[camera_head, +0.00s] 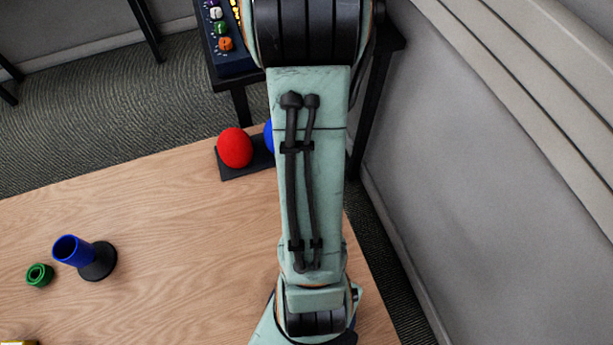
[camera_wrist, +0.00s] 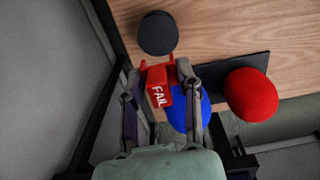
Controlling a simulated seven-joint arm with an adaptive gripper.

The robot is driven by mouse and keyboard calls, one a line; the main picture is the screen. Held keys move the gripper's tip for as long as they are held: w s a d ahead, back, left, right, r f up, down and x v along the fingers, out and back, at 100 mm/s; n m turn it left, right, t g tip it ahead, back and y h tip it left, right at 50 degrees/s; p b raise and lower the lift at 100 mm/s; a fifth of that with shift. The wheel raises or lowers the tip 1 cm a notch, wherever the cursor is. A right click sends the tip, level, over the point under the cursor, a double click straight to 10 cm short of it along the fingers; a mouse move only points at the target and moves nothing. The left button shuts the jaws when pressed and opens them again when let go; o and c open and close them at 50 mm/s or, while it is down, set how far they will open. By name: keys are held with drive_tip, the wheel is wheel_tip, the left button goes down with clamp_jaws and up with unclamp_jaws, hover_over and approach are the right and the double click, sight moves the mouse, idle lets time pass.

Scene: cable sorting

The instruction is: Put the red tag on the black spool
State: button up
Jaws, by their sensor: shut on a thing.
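My gripper (camera_wrist: 162,73) is shut on a red tag (camera_wrist: 157,90) marked "FAIL" in the wrist view. The tag sits between the two fingers. A round black piece, seemingly the black spool (camera_wrist: 157,33), stands on the wooden table just beyond the fingertips. In the picture the tag is below the spool, with a small gap between them. How high the tag is above the table is hard to tell. In the head view my arm hides the gripper, the tag and this black piece.
A red ball (camera_head: 235,147) and a partly hidden blue ball (camera_head: 269,136) rest on a dark base (camera_head: 242,171) at the table's far edge. A blue tube (camera_head: 72,250) on a black foot (camera_head: 98,262) and a green ring (camera_head: 39,275) stand at left. A wall (camera_head: 480,150) runs along the right.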

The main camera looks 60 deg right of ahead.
wheel_tip(320, 180, down, 8)
drive_tip(key=shift+s+r, duration=0.15)
idle(0.3)
drive_tip(key=o, duration=0.8)
wheel_tip(320, 180, up, 12)
drive_tip(key=shift+r, duration=0.1)
drive_tip(key=w+a+r+n, duration=0.3)
drive_tip(key=w+a+r, duration=0.15)
drive_tip(key=a, duration=0.35)
drive_tip(key=s+a+r+n, duration=0.1)
drive_tip(key=s+a+n, duration=0.1)
drive_tip(key=a, duration=0.7)
drive_tip(key=s+a+r+n, duration=0.2)
drive_tip(key=a+n, duration=0.3)
drive_tip(key=a, duration=0.5)
drive_tip(key=shift+s+r+y, duration=0.2)
drive_tip(key=shift+s+y, duration=0.2)
drive_tip(key=shift+s, duration=0.15)
